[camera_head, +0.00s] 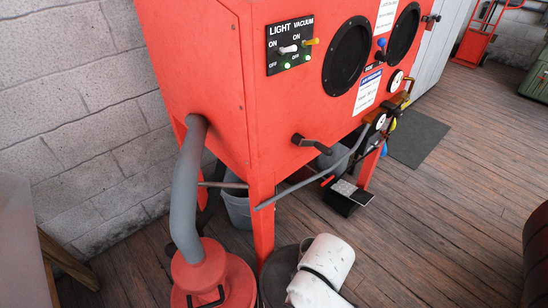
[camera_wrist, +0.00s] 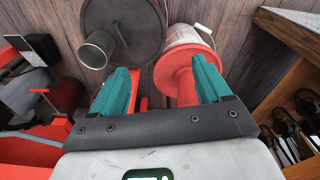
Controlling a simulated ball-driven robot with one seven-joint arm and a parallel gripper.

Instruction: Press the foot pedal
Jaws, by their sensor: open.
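The foot pedal (camera_head: 348,194) is a black block with a pale tread plate. It sits on the wood floor by the right front leg of the red blasting cabinet (camera_head: 205,60) in the head view. In the wrist view I cannot tell it for sure. My gripper (camera_wrist: 162,75) has two teal fingers, spread wide apart with nothing between them. It points at the floor area with the red vacuum (camera_wrist: 181,72) and a dark round lid (camera_wrist: 125,28), away from the pedal. The head view shows only a white part of my arm at the bottom, not the gripper.
The vacuum (camera_head: 205,272) and its grey hose (camera_head: 187,180) stand left of the cabinet's front leg. A grey bucket (camera_head: 237,208) is under the cabinet. A dark mat (camera_head: 417,138) lies at right. The floor right of the pedal is open. A wooden shelf (camera_wrist: 283,68) is at right.

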